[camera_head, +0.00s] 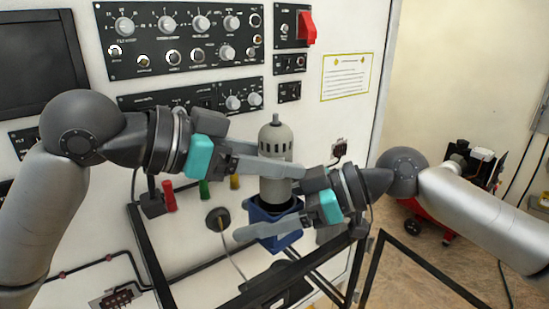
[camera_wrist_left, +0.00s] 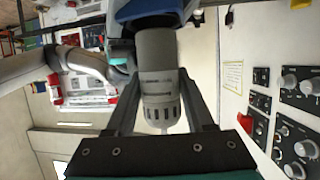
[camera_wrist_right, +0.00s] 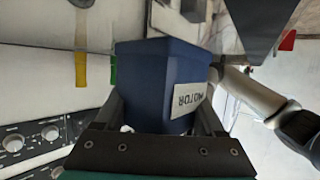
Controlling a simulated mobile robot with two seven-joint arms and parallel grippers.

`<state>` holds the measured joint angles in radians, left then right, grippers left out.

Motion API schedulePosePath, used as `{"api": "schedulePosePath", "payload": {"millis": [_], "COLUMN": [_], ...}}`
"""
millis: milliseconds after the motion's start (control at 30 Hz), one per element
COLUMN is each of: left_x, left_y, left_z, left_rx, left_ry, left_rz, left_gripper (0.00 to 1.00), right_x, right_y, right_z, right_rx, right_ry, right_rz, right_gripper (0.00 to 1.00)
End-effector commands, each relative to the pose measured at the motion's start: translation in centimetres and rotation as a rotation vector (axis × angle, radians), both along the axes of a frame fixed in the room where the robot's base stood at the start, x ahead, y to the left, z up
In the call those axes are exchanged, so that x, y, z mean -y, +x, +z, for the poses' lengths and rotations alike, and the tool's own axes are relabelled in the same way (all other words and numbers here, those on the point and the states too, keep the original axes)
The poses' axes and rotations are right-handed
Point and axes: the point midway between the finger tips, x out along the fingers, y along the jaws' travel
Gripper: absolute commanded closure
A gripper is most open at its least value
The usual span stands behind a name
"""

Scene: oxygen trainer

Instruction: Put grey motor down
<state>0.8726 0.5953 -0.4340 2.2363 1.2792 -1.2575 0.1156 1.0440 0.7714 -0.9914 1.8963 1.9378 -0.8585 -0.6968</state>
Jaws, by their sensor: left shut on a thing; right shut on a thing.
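The grey motor (camera_head: 276,138), a cylinder with a slotted, domed top, stands upright in the middle of the head view. My left gripper (camera_head: 285,166) is shut on its body from the left. The left wrist view shows the motor (camera_wrist_left: 157,75) between the fingers. A blue box (camera_head: 275,239) is directly below the motor. My right gripper (camera_head: 262,228) is shut on this box from the right. In the right wrist view the box (camera_wrist_right: 150,85) carries a white "MOTOR" label. The motor's lower end meets the box opening; how deep it sits is hidden.
A white panel with black knob modules (camera_head: 185,40) stands behind. Red, green and yellow parts (camera_head: 168,196) are on the panel left of the box. Dark frame bars (camera_head: 150,265) run below the grippers. A red cart (camera_head: 430,215) stands on the floor at right.

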Motion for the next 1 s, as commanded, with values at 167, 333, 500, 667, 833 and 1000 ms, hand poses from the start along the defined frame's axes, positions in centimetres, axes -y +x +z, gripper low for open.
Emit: {"api": "schedulePosePath", "payload": {"millis": [167,333,500,667,833,1000], "left_x": [0.0,0.0,0.0,0.0,0.1,0.1], "left_y": [0.0,0.0,0.0,-0.1,-0.2,-0.2], "left_z": [-0.4,-1.1,-1.6,-1.7,-1.7,-1.6], "left_rx": [0.002,-0.001,-0.008,-0.012,-0.013,-0.012], "left_ry": [-0.002,0.002,0.01,0.011,0.01,0.009], "left_rz": [0.001,0.0,-0.001,-0.002,-0.006,-0.009], "left_gripper": [1.0,1.0,0.43,0.25,0.17,0.17], "right_x": [0.0,0.0,0.0,0.0,-0.1,-0.1], "right_y": [0.0,0.0,-0.1,-0.1,-0.1,-0.1], "right_z": [0.0,0.0,0.0,0.0,0.1,0.1], "right_rx": [-0.001,-0.001,-0.002,-0.002,-0.002,-0.002], "right_ry": [-0.001,-0.001,-0.001,0.0,0.002,0.003], "right_rz": [0.001,0.001,0.001,0.002,0.002,0.001], "right_gripper": [0.85,0.85,0.85,0.86,0.85,0.85]}}
